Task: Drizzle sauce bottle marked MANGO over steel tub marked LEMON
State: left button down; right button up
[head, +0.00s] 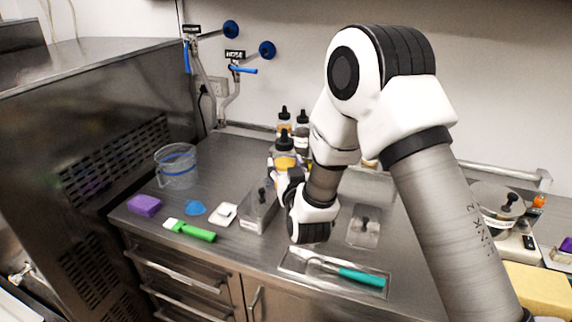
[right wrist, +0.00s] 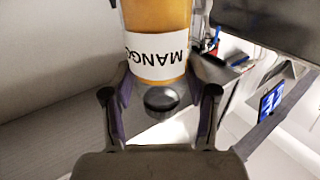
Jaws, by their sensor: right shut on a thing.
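The sauce bottle marked MANGO (right wrist: 157,55) is amber with a white label and a black cap, and the label reads upside down in the right wrist view. My right gripper (right wrist: 160,115) is shut on it, with a finger on each side. In the head view the amber bottle (head: 285,160) stands roughly upright, cap up, partly hidden by my right gripper (head: 283,182). A steel tub (head: 259,212) with a knobbed lid sits below and left of the gripper. Its label is too small to read, so I cannot tell which tub is LEMON. My left gripper is out of view.
Other bottles (head: 302,128) stand behind. A clear jug (head: 176,167), purple sponge (head: 145,205), green-handled brush (head: 190,230) and white scale-like item (head: 223,215) lie left. A tray with a teal-handled spatula (head: 360,275) lies in front. A round lidded pot (head: 492,205) stands right.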

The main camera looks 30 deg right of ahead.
jog(key=a+p+v, duration=0.2)
jog(key=p+v, duration=0.7)
jog(key=v, duration=0.5)
jog(key=shift+a, duration=0.3)
jog(key=shift+w, duration=0.2)
